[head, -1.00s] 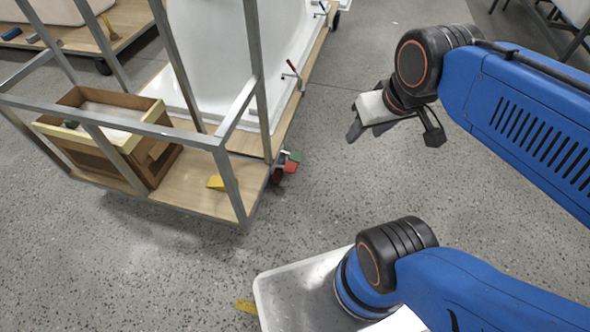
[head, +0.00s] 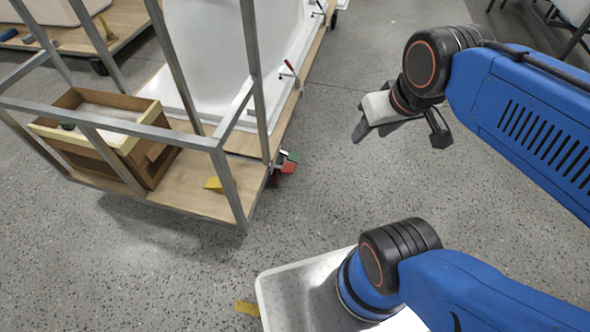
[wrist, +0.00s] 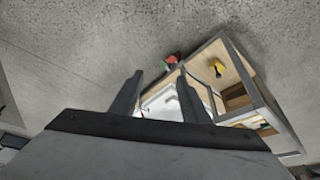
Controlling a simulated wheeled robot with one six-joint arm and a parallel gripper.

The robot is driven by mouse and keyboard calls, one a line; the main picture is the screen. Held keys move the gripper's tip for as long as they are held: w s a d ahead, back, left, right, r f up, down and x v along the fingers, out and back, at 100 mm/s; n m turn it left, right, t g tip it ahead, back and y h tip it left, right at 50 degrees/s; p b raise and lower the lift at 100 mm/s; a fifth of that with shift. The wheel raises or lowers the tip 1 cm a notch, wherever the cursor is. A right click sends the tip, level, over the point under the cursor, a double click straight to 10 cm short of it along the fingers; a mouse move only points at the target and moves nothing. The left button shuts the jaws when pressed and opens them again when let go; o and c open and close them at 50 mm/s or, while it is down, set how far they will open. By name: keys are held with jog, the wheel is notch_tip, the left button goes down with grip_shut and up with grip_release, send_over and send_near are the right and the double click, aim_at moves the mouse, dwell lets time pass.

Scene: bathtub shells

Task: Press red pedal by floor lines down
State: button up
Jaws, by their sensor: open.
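The red pedal (head: 288,167) sticks out low at the near right corner of the wooden cart, beside a green pedal (head: 292,156). In the wrist view the red pedal (wrist: 172,59) shows small beyond the fingers, with green next to it. My gripper (head: 372,133) is in the air to the right of the cart, apart from the pedals. In the wrist view its two fingers (wrist: 156,95) are spread with nothing between them. Whether the pedal is up or down is too small to tell.
The cart has a grey metal frame (head: 228,185) and carries a white tub shell (head: 215,60), a wooden box (head: 150,160) and a yellow wedge (head: 213,184). A yellow floor mark (head: 246,308) lies near my base. The speckled floor (head: 330,190) right of the cart is clear.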

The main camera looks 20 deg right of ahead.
jog(key=c, duration=0.7)
jog(key=shift+w, duration=0.3)
grip_shut()
jog(key=w+a+f+g, duration=0.1)
jog(key=w+f, duration=0.4)
jog(key=w, duration=0.4)
jog(key=w+a+f, duration=0.2)
jog(key=w+f, duration=0.4)
jog(key=w, duration=0.2)
jog(key=w+a+f+g, duration=0.1)
jog(key=w+f, duration=0.4)
jog(key=w, duration=0.4)
jog(key=w+a+f, duration=0.1)
jog(key=w+f, duration=0.2)
jog(key=f, duration=0.7)
jog(key=w+a+f+n+g, duration=0.1)
jog(key=w+a+f, duration=0.1)
jog(key=f, duration=0.9)
jog(key=w+a+f, duration=0.2)
jog(key=w+f, duration=0.2)
jog(key=f, duration=0.6)
jog(key=shift+f+g, duration=0.15)
jog(key=shift+g, duration=0.15)
jog(key=shift+f, duration=0.1)
